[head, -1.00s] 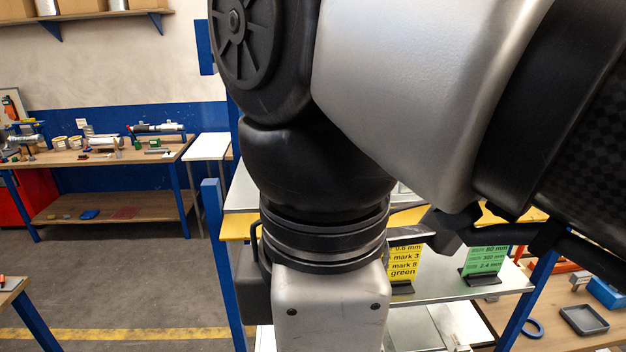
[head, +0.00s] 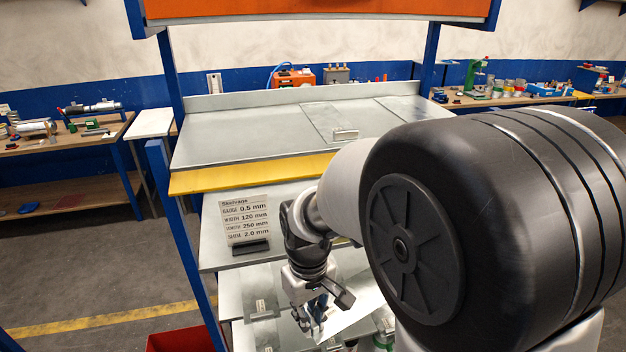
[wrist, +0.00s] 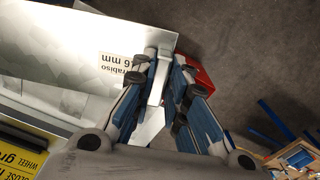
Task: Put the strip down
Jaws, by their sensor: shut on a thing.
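My gripper (head: 318,308) points down at the front of the rack's lower shelves in the head view. In the wrist view its two blue-lined fingers (wrist: 166,95) are closed on a narrow grey metal piece, taken to be the strip (wrist: 152,122). A pale flat sheet also shows beside the gripper in the head view (head: 352,312), reaching right towards the rack. A broad metal sheet (wrist: 70,35) with a white label lies beyond the fingers at left in the wrist view. I cannot tell whether it joins the held piece.
The rack has a grey top (head: 250,135) with a yellow front edge (head: 250,178) and a sign (head: 246,220) on the shelf below. A red bin (head: 185,341) stands on the floor at lower left, near a blue post (head: 180,240). Open floor lies left.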

